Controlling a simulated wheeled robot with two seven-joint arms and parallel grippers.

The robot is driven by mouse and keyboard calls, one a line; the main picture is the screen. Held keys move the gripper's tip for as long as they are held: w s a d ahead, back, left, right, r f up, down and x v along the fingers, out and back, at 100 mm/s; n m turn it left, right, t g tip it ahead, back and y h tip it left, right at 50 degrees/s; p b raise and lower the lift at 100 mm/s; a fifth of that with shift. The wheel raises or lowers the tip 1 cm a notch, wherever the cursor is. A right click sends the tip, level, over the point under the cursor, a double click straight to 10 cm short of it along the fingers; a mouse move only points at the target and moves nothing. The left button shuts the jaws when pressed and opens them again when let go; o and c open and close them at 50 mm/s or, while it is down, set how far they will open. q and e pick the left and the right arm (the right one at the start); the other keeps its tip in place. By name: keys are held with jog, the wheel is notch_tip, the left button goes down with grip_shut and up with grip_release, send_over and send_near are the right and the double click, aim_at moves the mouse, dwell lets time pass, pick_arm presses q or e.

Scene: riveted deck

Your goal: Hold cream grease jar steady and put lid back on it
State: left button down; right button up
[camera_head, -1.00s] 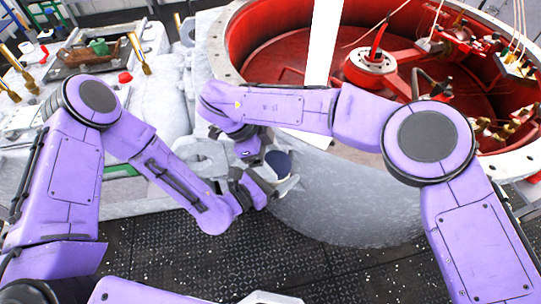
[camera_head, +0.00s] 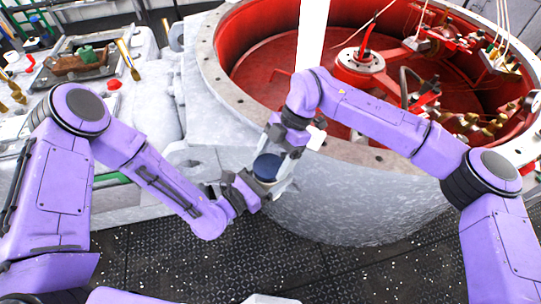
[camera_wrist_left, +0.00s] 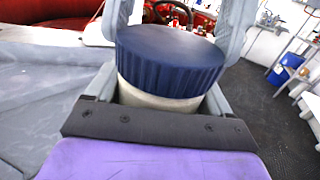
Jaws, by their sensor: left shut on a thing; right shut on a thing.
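The cream grease jar (camera_wrist_left: 160,97) is upright between the fingers of my left gripper (camera_head: 264,186), and a cream band of its side shows in the left wrist view. The dark blue ribbed lid (camera_wrist_left: 170,62) covers the jar's top, with no gap seen on the near side; whether it is screwed tight I cannot tell. In the head view the lid (camera_head: 267,166) shows as a dark disc. My right gripper (camera_head: 280,153) reaches down from above and is shut at the lid; its fingertips are partly hidden.
A large grey drum casing (camera_head: 350,205) with a red interior stands close behind and right of the grippers. A grey machine bench (camera_head: 150,110) with brass fittings and a tray of parts is at the left. The dark riveted deck (camera_head: 230,260) below is clear.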

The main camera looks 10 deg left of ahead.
jog(key=m, duration=0.1)
jog(key=m+t+y, duration=0.1)
jog(key=m, duration=0.1)
jog(key=m+t, duration=0.1)
jog(key=shift+s+d, duration=0.25)
jog(key=shift+d, duration=0.05)
jog(key=m, duration=0.2)
jog(key=m+t, duration=0.1)
jog(key=shift+s+m+t+y, duration=0.2)
jog(key=shift+m+t+y, duration=0.1)
jog(key=shift+m, duration=0.1)
jog(key=o, duration=1)
jog(key=shift+w, duration=0.1)
jog(key=v, duration=1.1)
jog(key=shift+w+d+r, duration=0.1)
jog(key=shift+d+r, duration=0.1)
jog(key=shift+r, duration=0.15)
